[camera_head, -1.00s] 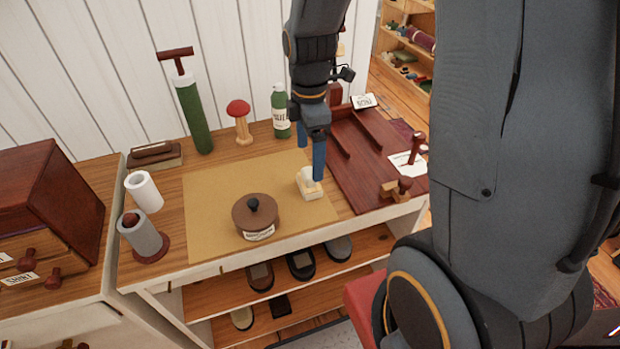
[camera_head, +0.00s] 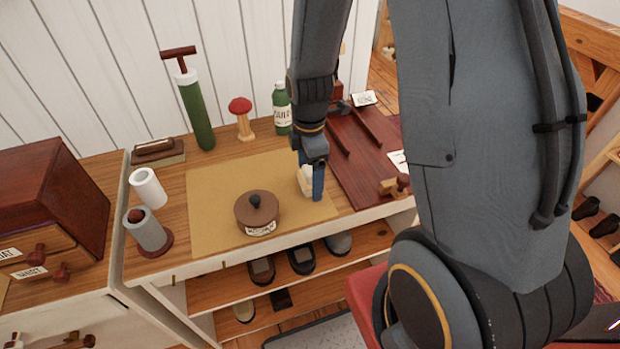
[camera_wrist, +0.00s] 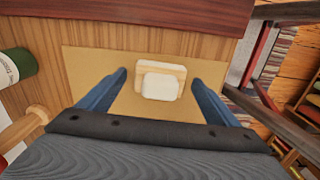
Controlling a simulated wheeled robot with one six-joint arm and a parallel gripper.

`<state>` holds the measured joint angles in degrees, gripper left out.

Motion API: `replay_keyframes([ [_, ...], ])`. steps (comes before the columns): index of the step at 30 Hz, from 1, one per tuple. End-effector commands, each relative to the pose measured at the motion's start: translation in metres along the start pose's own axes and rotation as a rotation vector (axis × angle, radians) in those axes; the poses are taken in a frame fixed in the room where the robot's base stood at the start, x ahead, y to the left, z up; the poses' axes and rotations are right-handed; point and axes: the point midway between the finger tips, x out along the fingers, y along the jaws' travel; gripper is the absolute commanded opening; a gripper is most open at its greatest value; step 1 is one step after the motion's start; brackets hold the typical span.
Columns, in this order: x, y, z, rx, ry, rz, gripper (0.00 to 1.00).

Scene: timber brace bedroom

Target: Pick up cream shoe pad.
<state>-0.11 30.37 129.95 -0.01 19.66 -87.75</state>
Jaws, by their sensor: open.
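The cream shoe pad (camera_wrist: 160,83) shows in the wrist view as a pale block with a white front part, lying on the tan mat (camera_wrist: 85,65). In the head view the pad (camera_head: 304,180) is near the mat's right end, partly hidden by a finger. My gripper (camera_wrist: 160,78) is open, with one blue finger on each side of the pad in the wrist view. Gaps show between the pad and both fingers. In the head view my gripper (camera_head: 312,178) points down at the pad; whether it touches the mat is unclear.
A brown round lidded pot (camera_head: 257,211) stands left of the pad on the mat. A dark red tray (camera_head: 352,165) lies to the right, with a wooden stamp (camera_head: 394,186) near its front. A green bottle (camera_head: 282,110) and a red-topped mushroom shape (camera_head: 241,118) stand behind.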

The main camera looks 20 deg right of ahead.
Motion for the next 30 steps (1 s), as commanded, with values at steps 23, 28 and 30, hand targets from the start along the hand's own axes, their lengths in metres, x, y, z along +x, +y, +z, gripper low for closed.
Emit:
replay_keyframes([
  [23,-0.006,0.001,0.000,0.000,0.000,0.001,0.38],
  [28,-0.021,0.001,0.000,0.000,0.000,0.003,0.38],
  [30,-0.032,0.002,0.000,0.000,0.000,0.005,0.38],
])
